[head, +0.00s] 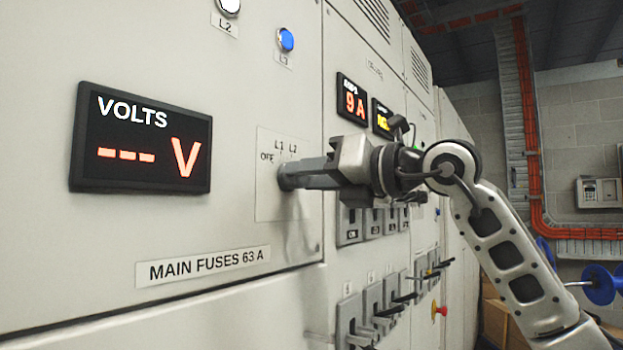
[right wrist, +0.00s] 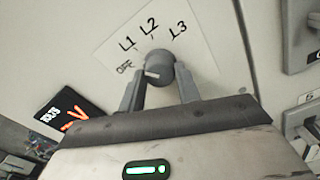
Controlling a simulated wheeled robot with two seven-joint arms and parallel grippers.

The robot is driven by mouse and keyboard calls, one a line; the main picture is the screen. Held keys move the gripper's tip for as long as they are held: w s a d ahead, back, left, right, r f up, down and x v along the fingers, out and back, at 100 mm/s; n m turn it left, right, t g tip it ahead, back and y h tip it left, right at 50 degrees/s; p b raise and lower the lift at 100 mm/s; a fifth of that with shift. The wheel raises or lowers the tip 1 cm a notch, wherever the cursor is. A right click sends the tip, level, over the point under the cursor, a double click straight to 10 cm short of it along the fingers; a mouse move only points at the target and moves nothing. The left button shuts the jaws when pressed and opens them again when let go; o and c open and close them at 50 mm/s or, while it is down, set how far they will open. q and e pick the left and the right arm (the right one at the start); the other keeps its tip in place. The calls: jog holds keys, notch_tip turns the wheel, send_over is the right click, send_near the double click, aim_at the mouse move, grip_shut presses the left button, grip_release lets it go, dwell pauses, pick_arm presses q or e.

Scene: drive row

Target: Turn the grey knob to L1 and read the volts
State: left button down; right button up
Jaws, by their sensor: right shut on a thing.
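The grey knob (right wrist: 159,66) sits on a pale plate (right wrist: 190,30) marked OFF, L1, L2 and L3. In the right wrist view its white pointer mark is toward OFF. My right gripper (right wrist: 160,85) has its fingers on both sides of the knob and is shut on it. In the head view the right gripper (head: 290,177) reaches the plate from the right and hides most of the knob and the L3 mark. The volts display (head: 141,138) shows three dashes and a V. My left gripper is in neither view.
A blue lamp (head: 286,39) marked L3 and a pale lamp (head: 229,6) marked L2 are above the plate. An ammeter display (head: 352,99) reads 9 A. Rows of switches with black handles (head: 404,297) stick out at the lower right. A label (head: 203,268) reads MAIN FUSES 63 A.

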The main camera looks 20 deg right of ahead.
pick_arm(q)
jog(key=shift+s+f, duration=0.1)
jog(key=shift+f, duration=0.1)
pick_arm(e)
jog(key=m, duration=0.3)
jog(key=shift+m, duration=0.3)
jog(key=o, duration=1)
pick_arm(q)
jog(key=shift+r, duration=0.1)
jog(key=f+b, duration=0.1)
jog(key=b, duration=0.2)
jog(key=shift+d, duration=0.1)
pick_arm(e)
jog(key=v, duration=1.6)
